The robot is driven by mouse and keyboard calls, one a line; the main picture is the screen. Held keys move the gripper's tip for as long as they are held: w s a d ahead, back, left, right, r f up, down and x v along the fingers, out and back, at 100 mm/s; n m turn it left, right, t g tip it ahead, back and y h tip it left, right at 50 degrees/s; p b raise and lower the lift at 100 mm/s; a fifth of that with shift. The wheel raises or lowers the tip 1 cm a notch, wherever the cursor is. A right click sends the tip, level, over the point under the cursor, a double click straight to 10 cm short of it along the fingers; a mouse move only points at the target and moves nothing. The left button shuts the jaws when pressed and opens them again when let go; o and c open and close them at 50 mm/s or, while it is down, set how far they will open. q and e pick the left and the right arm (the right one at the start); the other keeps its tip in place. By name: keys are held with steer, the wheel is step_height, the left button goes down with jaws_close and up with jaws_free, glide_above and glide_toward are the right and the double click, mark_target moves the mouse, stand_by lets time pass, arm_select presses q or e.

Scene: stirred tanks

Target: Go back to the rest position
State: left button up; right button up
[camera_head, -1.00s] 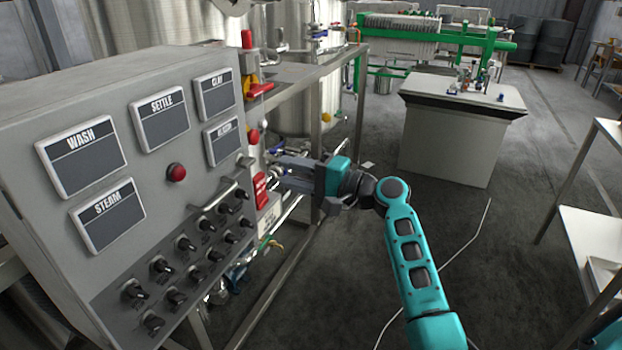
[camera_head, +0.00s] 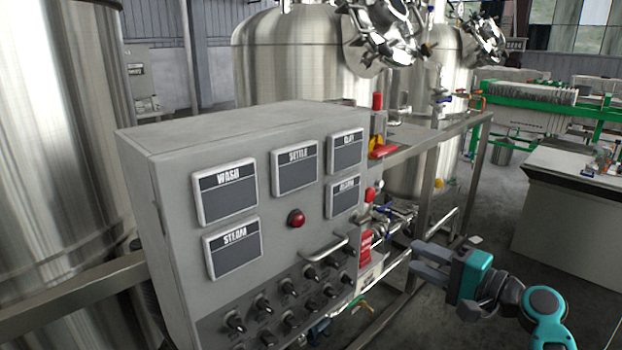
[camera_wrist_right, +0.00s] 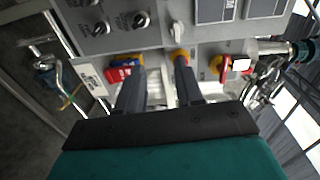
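My right gripper (camera_head: 430,262) is in the lower right of the head view, at the end of my teal arm. It is to the right of the grey control panel (camera_head: 160,210), apart from it, in front of the tank frame. In the right wrist view its two dark fingers (camera_wrist_right: 160,85) stand apart with nothing between them, so it is open and empty. The panel's knobs and red parts lie beyond the fingertips there. My left gripper is in neither view.
Steel tanks (camera_head: 300,60) stand behind the panel, and another large tank (camera_head: 55,150) is at the left. A metal frame (camera_head: 425,180) with pipes and valves is close to my right gripper. A white cabinet (camera_head: 570,225) stands at the right, with floor between.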

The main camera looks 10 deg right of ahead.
steer(key=s+a+f+n+g+h, duration=0.1)
steer(key=s+f+n+h, duration=0.3)
steer(key=f, duration=0.6)
steer(key=s+a+f+g+h, duration=0.1)
steer(key=s+f+g+h, duration=0.1)
steer(key=s+f, duration=0.5)
steer(key=s+a+f+n+h, duration=0.1)
steer(key=s+a+f+n, duration=0.2)
steer(key=s, duration=0.3)
steer(key=s+a+f+n+h, duration=0.1)
steer(key=s+a+f+n, duration=0.2)
steer(key=s+f+n, duration=0.2)
steer(key=shift+s+a+n, duration=0.3)
steer(key=shift+s+n, duration=0.15)
steer(key=shift+n, duration=0.05)
steer(key=shift+f, duration=0.1)
